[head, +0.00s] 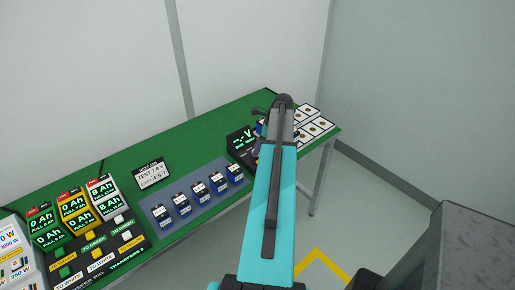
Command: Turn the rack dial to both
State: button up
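I cannot make out a rack dial in the head view. My teal and dark arm reaches up from the bottom centre over the right part of the green table (137,172). A blue-grey mat (190,213) with a row of several small blue batteries lies in front of the tester. A black panel marked as a transfer rig (128,258) lies at the lower left.
Three display units, green (46,235), yellow (77,216) and white (104,201), stand at the left. White pads (317,124) lie at the table's right end. A grey block (470,250) fills the lower right.

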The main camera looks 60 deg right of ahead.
jog(key=shift+d+n, duration=0.1)
jog(key=shift+n, duration=0.2)
jog(key=n, duration=0.2)
jog(key=n+y+p, duration=0.1)
jog(key=shift+w+d+n+g, duration=0.15)
jog(key=shift+n+g, duration=0.25)
jog(key=n+g, duration=0.1)
jog(key=n, duration=0.1)
jog(key=n+y, duration=0.1)
jog(key=n, duration=0.2)
jog(key=shift+w+g+y, duration=0.1)
jog(key=shift+g+y, duration=0.2)
jog(key=shift+g, duration=0.1)
jog(key=shift+n, duration=0.3)
